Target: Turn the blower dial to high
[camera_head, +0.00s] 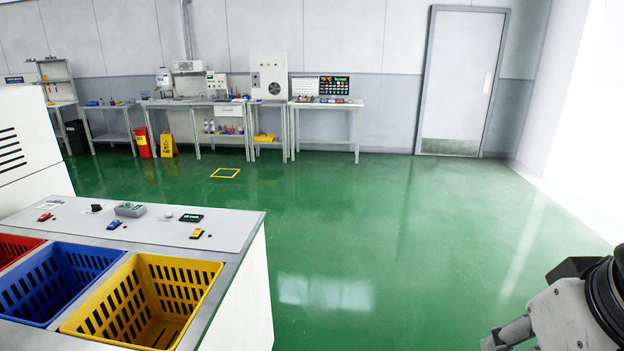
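A small black knob (96,208) sits on the grey top panel (150,230) of the white console at the left. I cannot read any label or setting on it. A white cabinet with a round fan grille (269,76) stands on a bench at the back wall. Any dial on that cabinet is too small to make out, and I cannot tell which of the two is the blower's. My gripper (507,337) shows only partly at the lower right corner, far from both. Its fingertips are cut off by the frame, so its opening is hidden.
Red (18,248), blue (55,282) and yellow (150,300) crates are set into the console front. Several small switches and a grey box (129,210) share its panel. The green floor (370,230) is clear.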

